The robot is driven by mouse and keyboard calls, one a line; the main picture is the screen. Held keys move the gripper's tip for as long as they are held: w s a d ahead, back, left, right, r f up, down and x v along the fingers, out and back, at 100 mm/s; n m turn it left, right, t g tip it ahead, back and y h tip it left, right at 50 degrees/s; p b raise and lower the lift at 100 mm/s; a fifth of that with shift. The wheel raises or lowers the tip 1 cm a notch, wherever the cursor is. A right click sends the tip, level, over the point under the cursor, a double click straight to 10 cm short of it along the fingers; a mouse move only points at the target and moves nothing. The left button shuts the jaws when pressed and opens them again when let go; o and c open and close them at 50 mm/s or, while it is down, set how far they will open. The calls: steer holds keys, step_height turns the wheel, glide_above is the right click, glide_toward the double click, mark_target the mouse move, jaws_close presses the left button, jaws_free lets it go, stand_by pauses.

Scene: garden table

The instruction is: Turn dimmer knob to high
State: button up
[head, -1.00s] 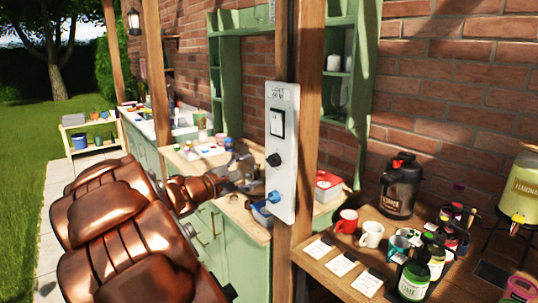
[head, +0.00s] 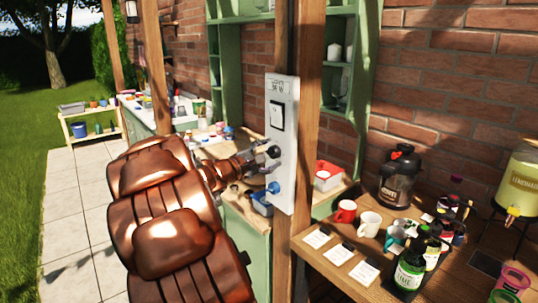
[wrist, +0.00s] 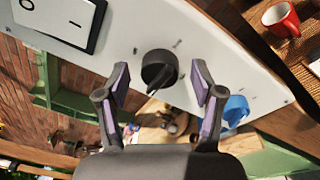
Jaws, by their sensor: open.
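The black dimmer knob (head: 273,151) is on a white panel (head: 283,180) fixed to a wooden post. In the wrist view the round black knob (wrist: 158,70) has a pointer ridge aimed toward the lower part of the picture, with small tick marks around it. My gripper (wrist: 162,80) is open, with one finger on each side of the knob; I cannot tell whether either finger touches it. In the head view my gripper (head: 262,153) is at the panel's left edge by the knob.
A table (head: 325,268) with mugs, a black dispenser (head: 399,176) and bottles stands at the right. Green shelving and a counter are behind.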

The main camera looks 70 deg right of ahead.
steer(key=c, duration=1.1)
steer(key=shift+c, duration=0.2)
steer(key=shift+r+n, duration=0.1)
steer(key=shift+n, duration=0.2)
steer(key=shift+n+p, duration=0.3)
steer(key=o, duration=1.1)
steer(key=shift+o, duration=0.2)
steer(key=v, duration=1.2)
